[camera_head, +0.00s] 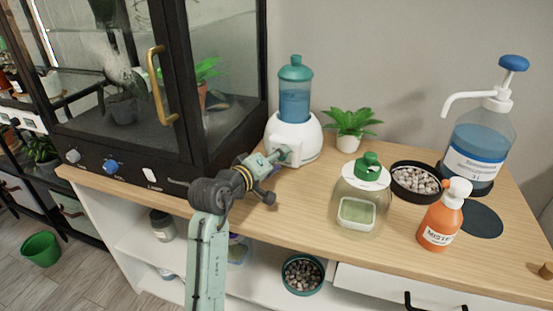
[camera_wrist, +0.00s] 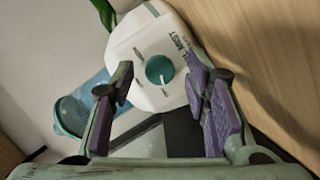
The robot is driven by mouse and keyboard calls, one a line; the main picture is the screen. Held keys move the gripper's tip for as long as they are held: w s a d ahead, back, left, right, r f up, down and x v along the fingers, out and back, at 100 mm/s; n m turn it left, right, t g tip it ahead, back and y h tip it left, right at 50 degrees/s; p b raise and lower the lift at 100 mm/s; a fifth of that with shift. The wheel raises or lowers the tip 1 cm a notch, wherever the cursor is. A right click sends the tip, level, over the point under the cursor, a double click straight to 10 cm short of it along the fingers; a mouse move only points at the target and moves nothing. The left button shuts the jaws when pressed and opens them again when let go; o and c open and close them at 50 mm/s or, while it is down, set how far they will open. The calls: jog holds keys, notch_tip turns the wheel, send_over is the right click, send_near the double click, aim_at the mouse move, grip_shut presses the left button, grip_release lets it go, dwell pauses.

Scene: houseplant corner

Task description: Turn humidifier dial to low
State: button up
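The humidifier (camera_head: 295,137) has a white rounded base, a blue water tank and a teal cap, and stands on the wooden top beside the glass cabinet. In the wrist view its white face (camera_wrist: 150,38) carries a round teal dial (camera_wrist: 159,69) with a white pointer line, directed roughly toward the picture's bottom. Small marks surround the dial; their words are too small to read. My gripper (camera_wrist: 158,75) is open, its purple-padded fingers either side of the dial with gaps. In the head view my gripper (camera_head: 273,157) is at the humidifier's front and hides the dial.
The black-framed glass cabinet (camera_head: 185,130) with its brass handle is close on the left. A potted plant (camera_head: 350,125), a glass bottle with a green top (camera_head: 360,195), an orange sprayer (camera_head: 440,222), a pebble tray (camera_head: 417,180) and a pump bottle (camera_head: 480,145) stand to the right.

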grip_shut()
dwell(0.3)
jog(key=shift+m, duration=0.3)
jog(key=shift+d+m+y, duration=0.15)
jog(key=shift+m+y, duration=0.45)
jog(key=shift+m, duration=0.4)
jog(key=m+y, duration=0.1)
jog(key=m, duration=0.1)
jog(key=shift+s+d+m+y+b, duration=0.1)
jog(key=shift+m+y+b, duration=0.2)
jog(key=shift+b, duration=0.1)
jog(key=m+y+b, duration=0.1)
jog(key=m, duration=0.2)
jog(key=shift+d+t+y, duration=0.1)
jog(key=shift+t+y, duration=0.2)
jog(key=shift+m+y+b, duration=0.5)
jog(key=shift+m+b, duration=0.1)
jog(key=shift+m, duration=0.3)
jog(key=shift+r+t, duration=0.1)
jog(key=shift+t, duration=0.2)
